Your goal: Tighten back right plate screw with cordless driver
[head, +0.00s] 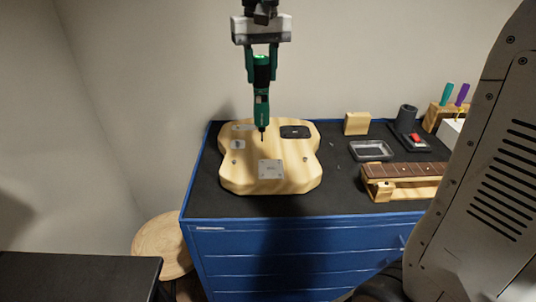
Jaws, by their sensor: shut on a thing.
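The guitar body (298,177) lies flat on the dark top of the blue cabinet. A silvery metal plate (271,170) with small marks at its corners sits near the body's front edge. The individual screws are too small to make out clearly. My gripper (261,60) is shut on the green and black cordless driver (262,84) and holds it upright, bit down. The bit's tip shows over the body, behind the plate in the picture. I cannot tell how high the tip is above the wood.
A round stool (162,245) stands at front left. The cabinet top is clear just right of the body.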

